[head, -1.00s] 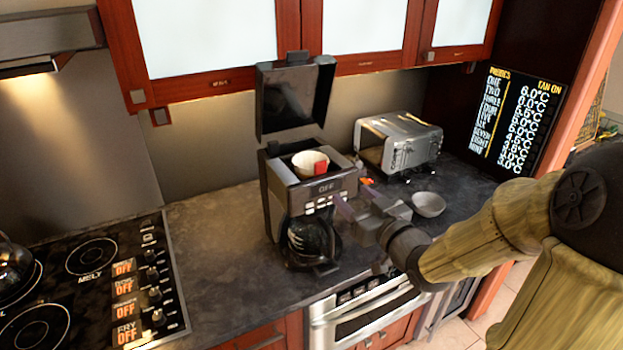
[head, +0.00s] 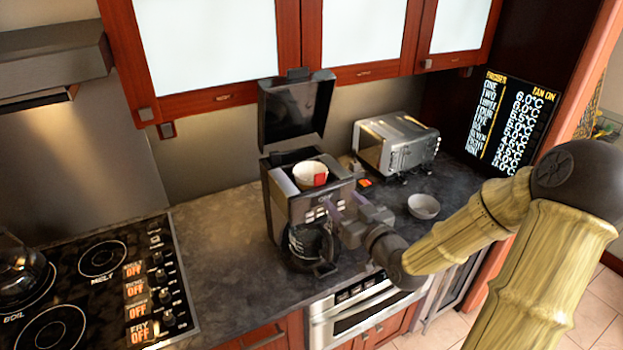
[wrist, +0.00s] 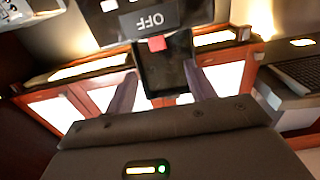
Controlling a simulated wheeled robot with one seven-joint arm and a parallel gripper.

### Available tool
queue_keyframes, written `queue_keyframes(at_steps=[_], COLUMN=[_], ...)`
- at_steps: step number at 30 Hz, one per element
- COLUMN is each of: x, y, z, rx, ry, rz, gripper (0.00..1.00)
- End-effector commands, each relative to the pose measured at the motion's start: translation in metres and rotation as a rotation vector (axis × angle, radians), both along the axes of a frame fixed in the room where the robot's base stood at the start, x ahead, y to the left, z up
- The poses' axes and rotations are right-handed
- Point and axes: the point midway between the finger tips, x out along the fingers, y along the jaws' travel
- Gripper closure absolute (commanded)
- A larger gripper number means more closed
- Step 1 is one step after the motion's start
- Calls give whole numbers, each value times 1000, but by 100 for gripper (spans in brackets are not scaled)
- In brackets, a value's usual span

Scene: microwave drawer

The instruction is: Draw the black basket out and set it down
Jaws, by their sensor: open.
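The coffee maker (head: 281,212) stands on the counter with its black lid (head: 297,108) raised. A white cup-like liner (head: 309,173) with a red tab (head: 319,180) sits in its open top. I cannot clearly tell a black basket from the dark housing around the liner. My gripper (head: 332,208) is open and empty, close to the machine's front right side, below the liner; contact cannot be told.
A dark carafe (head: 308,243) stands in the coffee maker's lower bay. A toaster (head: 396,145) and a grey bowl (head: 423,206) are at the right. The stove (head: 95,285) is at the left, with bare counter (head: 215,240) between. Wall cabinets (head: 205,50) hang above.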

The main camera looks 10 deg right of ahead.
Motion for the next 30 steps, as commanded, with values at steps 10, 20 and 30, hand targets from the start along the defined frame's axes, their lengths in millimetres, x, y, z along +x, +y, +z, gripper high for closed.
queue_keyframes(at_steps=[10,20,30], x=[58,87,90], y=[20,28,29], z=[3,0,2], rx=[3,0,1], ry=[-2,-1,-3], rz=[4,1,1], gripper=[45,45,45])
